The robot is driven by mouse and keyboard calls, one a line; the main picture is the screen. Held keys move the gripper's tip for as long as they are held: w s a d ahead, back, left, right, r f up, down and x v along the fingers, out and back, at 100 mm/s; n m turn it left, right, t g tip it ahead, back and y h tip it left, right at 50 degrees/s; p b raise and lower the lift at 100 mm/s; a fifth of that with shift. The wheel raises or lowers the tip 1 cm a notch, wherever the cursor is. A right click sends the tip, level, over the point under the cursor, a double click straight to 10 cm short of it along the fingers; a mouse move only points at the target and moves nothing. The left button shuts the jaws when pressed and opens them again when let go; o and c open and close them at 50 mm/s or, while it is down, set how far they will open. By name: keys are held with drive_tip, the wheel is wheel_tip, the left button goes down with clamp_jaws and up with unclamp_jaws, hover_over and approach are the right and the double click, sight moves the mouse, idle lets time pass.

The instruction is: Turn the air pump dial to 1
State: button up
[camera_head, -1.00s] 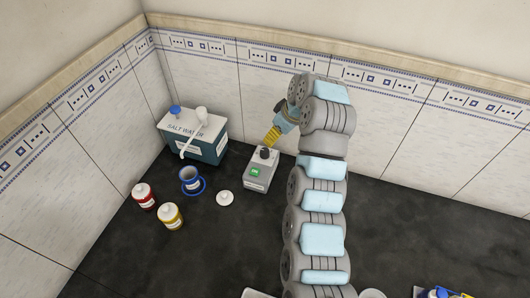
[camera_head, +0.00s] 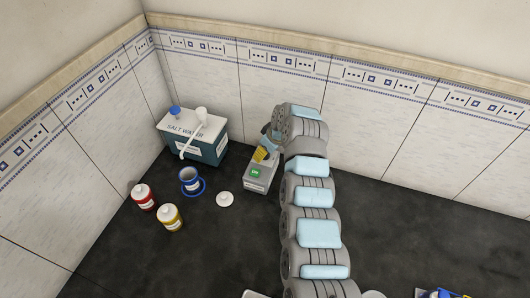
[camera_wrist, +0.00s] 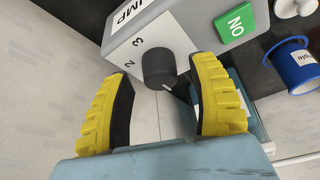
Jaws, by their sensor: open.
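The air pump is a grey box (camera_head: 259,180) with a green ON button (camera_head: 256,173), standing on the dark bench near the back wall. Its black round dial (camera_wrist: 158,67) shows in the wrist view, with the numbers 2 and 3 on the panel beside it. A small white mark shows on the dial's lower edge. No 1 is visible. My gripper (camera_head: 264,152) is at the pump's back end and hides the dial in the head view. In the wrist view my yellow fingers (camera_wrist: 160,90) are wide apart, one on each side of the dial; I cannot tell whether either touches the pump.
A salt water tank (camera_head: 195,136) stands left of the pump. A blue cup (camera_head: 191,182), a white lid (camera_head: 225,199), a red bottle (camera_head: 144,197) and a yellow bottle (camera_head: 170,218) are to the left and front. The tiled wall is close behind.

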drive_tip(key=shift+a+f, duration=0.1)
drive_tip(key=shift+f, duration=0.35)
drive_tip(key=shift+w, duration=0.1)
clamp_jaws()
